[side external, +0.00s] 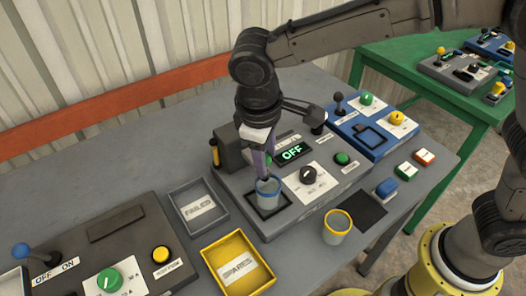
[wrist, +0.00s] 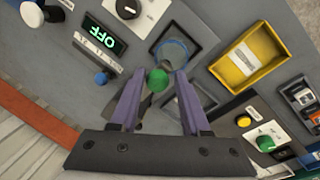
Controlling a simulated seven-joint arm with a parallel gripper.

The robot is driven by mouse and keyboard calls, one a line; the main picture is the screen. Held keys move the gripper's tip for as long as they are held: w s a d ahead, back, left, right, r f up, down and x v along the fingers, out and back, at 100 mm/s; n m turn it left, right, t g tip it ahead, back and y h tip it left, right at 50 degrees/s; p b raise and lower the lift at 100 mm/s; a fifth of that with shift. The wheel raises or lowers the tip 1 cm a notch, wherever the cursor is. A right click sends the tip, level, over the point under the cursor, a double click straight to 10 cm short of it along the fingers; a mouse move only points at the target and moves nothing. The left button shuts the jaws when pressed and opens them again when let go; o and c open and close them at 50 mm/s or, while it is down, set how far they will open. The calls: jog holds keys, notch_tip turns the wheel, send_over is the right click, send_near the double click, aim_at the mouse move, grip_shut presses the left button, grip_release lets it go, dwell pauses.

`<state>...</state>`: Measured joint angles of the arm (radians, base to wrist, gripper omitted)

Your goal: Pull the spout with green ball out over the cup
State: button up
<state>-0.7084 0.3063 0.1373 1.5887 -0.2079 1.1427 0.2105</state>
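The green ball (wrist: 157,80) shows in the wrist view between the tips of my gripper's two purple fingers (wrist: 159,75). The fingers stand apart, one on each side of it; whether they touch it is unclear. The spout is mostly hidden under the ball. The blue-rimmed cup (wrist: 172,54) stands just beyond the ball in a square recess. In the side view, my gripper (side external: 268,162) points down behind the grey cup with a blue rim (side external: 268,193), which is upright on the machine (side external: 240,180). The ball is mostly hidden there.
The machine's display (side external: 292,152) reads OFF. A yellow-rimmed cup (side external: 337,229) stands in front. A blue panel (side external: 372,147) lies behind, and a control box (side external: 90,235) front left.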

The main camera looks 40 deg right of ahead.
jog(key=o, duration=0.3)
jog(key=shift+o, duration=0.2)
notch_tip(320, 180, up, 14)
jog(key=s+a, duration=0.1)
jog(key=a, duration=0.1)
jog(key=shift+s+f, duration=0.2)
jog(key=shift+a, duration=0.1)
